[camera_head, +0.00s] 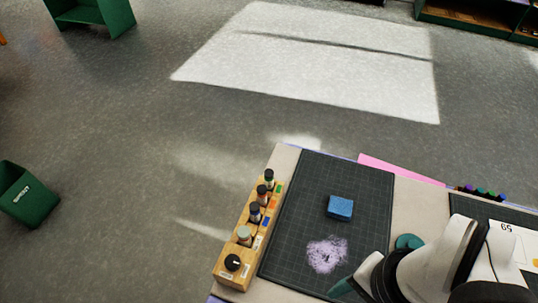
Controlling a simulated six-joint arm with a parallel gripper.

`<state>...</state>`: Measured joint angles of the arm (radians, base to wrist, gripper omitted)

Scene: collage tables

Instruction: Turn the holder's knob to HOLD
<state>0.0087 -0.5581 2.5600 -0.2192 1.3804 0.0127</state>
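The wooden holder (225,272) stands along the left edge of the table, with a row of several small bottles (255,213) in it. A round black knob (232,262) with a pale mark sits at its near end. The lettering by it is too small to read, so I cannot tell which setting it points to. My gripper (344,288) is at the bottom of the view, right of the holder and clear of the knob. Only a teal tip shows; my arm hides the rest, and I cannot tell whether it is open.
A dark grid mat (308,195) covers the tabletop beside the holder. On it lie a blue sponge (340,207) and a patch of pale purple powder or smudge (326,254). Pink paper (400,170) lies at the far edge.

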